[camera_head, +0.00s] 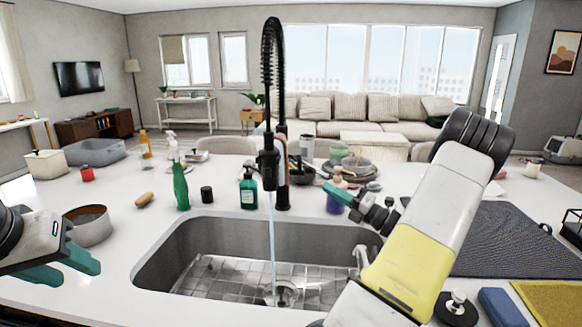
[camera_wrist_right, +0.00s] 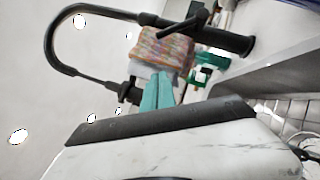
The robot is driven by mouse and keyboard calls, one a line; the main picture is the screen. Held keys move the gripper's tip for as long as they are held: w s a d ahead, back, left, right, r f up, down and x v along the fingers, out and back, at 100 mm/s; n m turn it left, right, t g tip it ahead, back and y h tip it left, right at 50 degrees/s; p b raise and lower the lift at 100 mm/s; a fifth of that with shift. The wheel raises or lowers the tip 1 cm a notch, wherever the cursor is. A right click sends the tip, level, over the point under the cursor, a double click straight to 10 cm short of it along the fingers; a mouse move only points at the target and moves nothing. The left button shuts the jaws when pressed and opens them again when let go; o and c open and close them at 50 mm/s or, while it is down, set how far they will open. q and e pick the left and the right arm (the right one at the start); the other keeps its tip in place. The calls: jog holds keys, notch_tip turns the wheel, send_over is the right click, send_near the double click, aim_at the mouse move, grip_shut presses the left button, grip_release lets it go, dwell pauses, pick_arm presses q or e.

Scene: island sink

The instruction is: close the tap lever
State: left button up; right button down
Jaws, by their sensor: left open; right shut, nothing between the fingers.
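The black tap (camera_head: 281,150) stands behind the sink, with a high arched spout. A stream of water (camera_head: 272,240) runs from its head into the sink. In the right wrist view the tap (camera_wrist_right: 225,40) appears sideways, and its lever (camera_wrist_right: 183,30) is a black bar sticking out from the body. The lever is hard to make out in the head view. My right gripper (camera_head: 337,193) is shut and empty, to the right of the tap; its teal fingers (camera_wrist_right: 157,92) appear apart from the lever. My left gripper (camera_head: 72,268) is open and empty at the left counter edge.
The sink (camera_head: 170,250) with a wire grid lies in front of the tap. A green spray bottle (camera_head: 181,185) and a green soap bottle (camera_head: 248,188) stand left of the tap. A blue bottle (camera_head: 334,204) and stacked dishes (camera_head: 355,168) stand to its right. A metal pot (camera_head: 90,226) is near my left gripper.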

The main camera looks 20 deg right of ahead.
jog(key=w+a+r, duration=0.1)
jog(key=w+r, duration=0.1)
jog(key=w, duration=0.4)
jog(key=w+a+r, duration=0.1)
jog(key=w+r, duration=0.1)
jog(key=w, duration=0.4)
jog(key=shift+a+r+m, duration=0.25)
jog(key=shift+a+m, duration=0.05)
jog(key=shift+a, duration=0.05)
jog(key=shift+r, duration=0.15)
jog(key=w+d+r+m+g+h, duration=0.2)
jog(key=w+d+r+m, duration=0.1)
jog(key=w+r+m, duration=0.2)
jog(key=shift+w+d+h, duration=0.3)
jog(key=shift+w+d, duration=0.1)
jog(key=shift+w, duration=0.2)
dwell(0.7)
